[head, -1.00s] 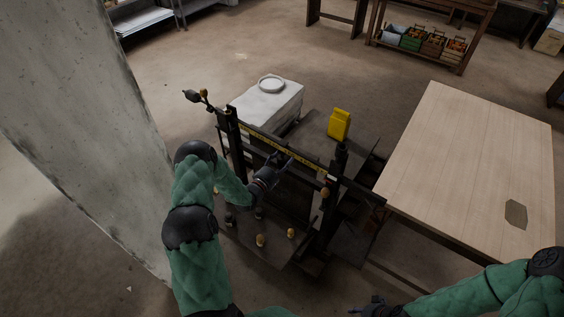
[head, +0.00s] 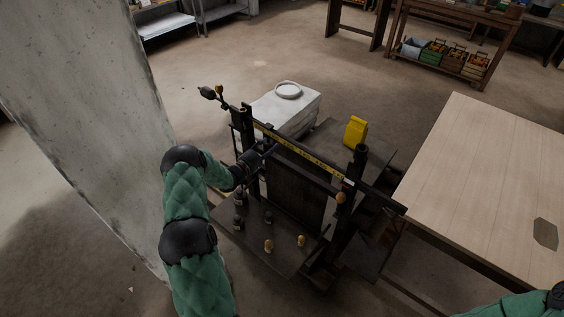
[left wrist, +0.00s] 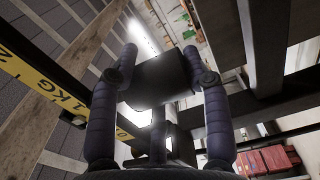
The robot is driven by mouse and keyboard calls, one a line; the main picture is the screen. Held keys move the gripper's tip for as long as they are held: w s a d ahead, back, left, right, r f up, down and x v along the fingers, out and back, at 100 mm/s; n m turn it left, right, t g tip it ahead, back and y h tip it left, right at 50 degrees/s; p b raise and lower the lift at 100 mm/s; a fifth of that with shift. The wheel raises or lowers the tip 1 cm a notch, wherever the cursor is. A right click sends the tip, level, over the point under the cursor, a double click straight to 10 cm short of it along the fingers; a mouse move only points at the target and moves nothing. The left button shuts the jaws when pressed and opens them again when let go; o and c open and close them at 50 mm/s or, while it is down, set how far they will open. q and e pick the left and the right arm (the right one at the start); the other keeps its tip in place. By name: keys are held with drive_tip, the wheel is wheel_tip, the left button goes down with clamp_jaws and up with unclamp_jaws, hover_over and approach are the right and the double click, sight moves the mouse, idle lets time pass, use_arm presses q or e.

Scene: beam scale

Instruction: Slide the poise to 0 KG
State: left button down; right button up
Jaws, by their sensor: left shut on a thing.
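The beam scale has a dark beam with a yellow strip (head: 310,157) of marks. In the left wrist view the yellow strip (left wrist: 40,83) shows "1 KG", with the strip running on down toward the gripper. The poise, a dark block (left wrist: 158,82), sits between the two fingers of my left gripper (left wrist: 160,58), which is shut on it. In the head view my left gripper (head: 264,148) is at the beam's left part, near the left post. The poise is too dark and covered to make out there. My right gripper is out of view.
A dark platform (head: 232,222) with several small weights lies in front of the beam. A white block (head: 300,105) and a yellow container (head: 355,130) stand behind it. A wooden table (head: 490,180) is at the right, a concrete pillar (head: 90,130) at the left.

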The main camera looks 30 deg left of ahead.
use_arm(q)
drive_tip(key=a, duration=0.1)
drive_tip(key=a+r, duration=0.1)
drive_tip(key=a, duration=0.1)
drive_tip(key=a+b, duration=0.1)
drive_tip(key=shift+w+a+r, duration=0.2)
drive_tip(key=shift+w+r, duration=0.1)
drive_tip(key=shift+c, duration=2.2)
unclamp_jaws()
drive_tip(key=shift+f, duration=0.3)
drive_tip(key=shift+d+f, duration=0.1)
drive_tip(key=shift+d, duration=0.05)
